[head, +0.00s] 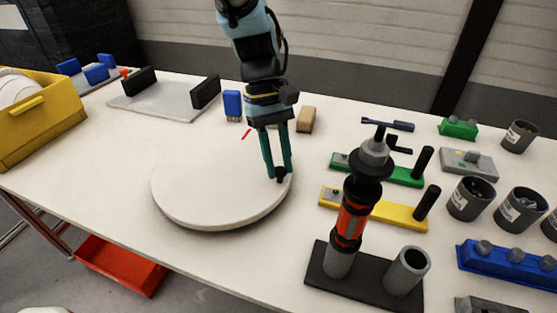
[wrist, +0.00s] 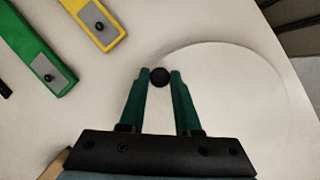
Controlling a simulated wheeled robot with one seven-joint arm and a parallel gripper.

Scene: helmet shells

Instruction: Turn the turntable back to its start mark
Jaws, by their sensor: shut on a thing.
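The turntable (head: 212,190) is a round white disc lying on the white table. It also shows in the wrist view (wrist: 235,85). A black knob (wrist: 160,77) stands near its rim, on the right side in the head view. My gripper (head: 280,174) points down over that rim. In the wrist view my gripper's green fingertips (wrist: 160,74) are closed on either side of the knob. A short red mark (head: 246,134) lies on the table just beyond the disc's far edge. No matching mark on the disc can be made out.
Right of the disc are a green fixture (head: 400,174), a yellow fixture (head: 385,212) and a dark stand (head: 325,268) holding an upright red-and-black tool (head: 352,212). A blue block (head: 232,104) and a tan block (head: 306,119) stand behind. A yellow bin (head: 45,125) is at left. Table left of the disc is clear.

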